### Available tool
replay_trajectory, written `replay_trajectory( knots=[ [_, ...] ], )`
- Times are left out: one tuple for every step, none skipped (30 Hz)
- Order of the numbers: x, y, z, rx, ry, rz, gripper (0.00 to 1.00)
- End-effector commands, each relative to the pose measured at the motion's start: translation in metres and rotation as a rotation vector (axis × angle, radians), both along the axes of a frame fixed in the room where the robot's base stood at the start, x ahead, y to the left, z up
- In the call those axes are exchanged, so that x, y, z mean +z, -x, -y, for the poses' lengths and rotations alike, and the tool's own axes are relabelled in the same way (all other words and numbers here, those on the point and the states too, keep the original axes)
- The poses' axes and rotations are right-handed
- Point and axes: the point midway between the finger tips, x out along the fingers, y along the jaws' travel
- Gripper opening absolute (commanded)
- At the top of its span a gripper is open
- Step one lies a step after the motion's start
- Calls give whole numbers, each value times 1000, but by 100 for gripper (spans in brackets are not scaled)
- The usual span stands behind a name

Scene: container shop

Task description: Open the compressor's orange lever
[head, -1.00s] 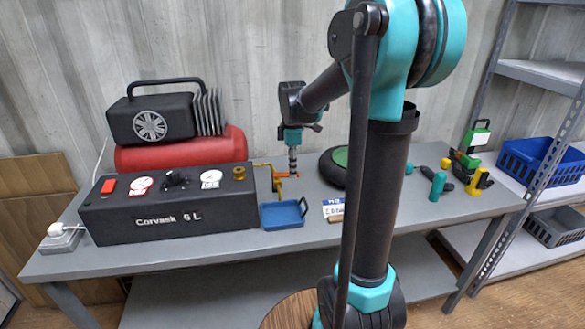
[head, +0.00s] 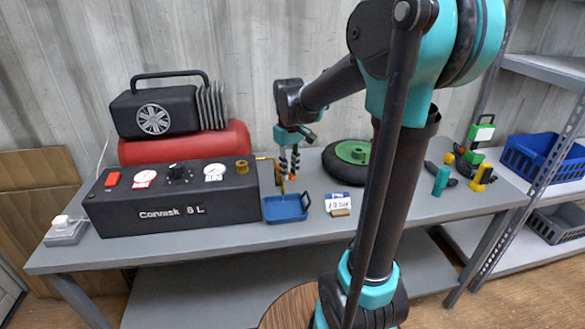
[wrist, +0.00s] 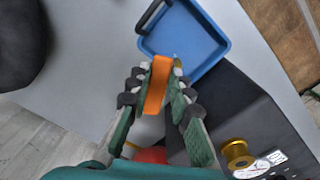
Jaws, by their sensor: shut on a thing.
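The compressor has a black control box (head: 215,204) with gauges, a red tank (head: 238,140) and a black motor (head: 121,115) on top. A thin brass pipe (head: 266,157) leaves the box's right end. The orange lever (wrist: 157,86) lies between my fingers in the wrist view, running lengthwise along them. My gripper (head: 288,178) points down at the pipe's end, right of the box, and is shut on the lever. In the head view the fingers hide most of the lever. The wrist view also shows my gripper (wrist: 159,74) from behind.
A blue tray (head: 285,216) sits just below and in front of the gripper. A small label card (head: 338,196) stands right of it. A black wheel with a green hub (head: 352,152) lies behind on the grey bench (head: 400,214). Green and yellow tools (head: 480,178) are farther right.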

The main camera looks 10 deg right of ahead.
Motion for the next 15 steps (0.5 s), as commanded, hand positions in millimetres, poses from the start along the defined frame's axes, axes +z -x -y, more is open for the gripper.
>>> replay_trajectory(
  knots=[
    [0,1,-3,-39,0,1,0],
    [0,1,-4,-67,0,1,0],
    [0,2,-6,-103,0,1,0],
    [0,3,-7,-130,0,1,0],
    [0,3,-8,-156,0,1,0],
    [0,4,-10,-190,0,1,0],
    [0,4,-11,-214,0,1,0],
    [0,4,-12,-238,0,1,0],
    [0,4,-14,-268,0,1,0],
    [0,5,-15,-289,0,1,0],
    [0,5,-16,-310,0,1,0],
    [0,5,-17,-336,0,1,0],
    [0,5,-18,-353,0,1,0],
    [0,5,-19,-371,0,1,0],
    [0,5,-20,-392,0,1,0]
  ],
)
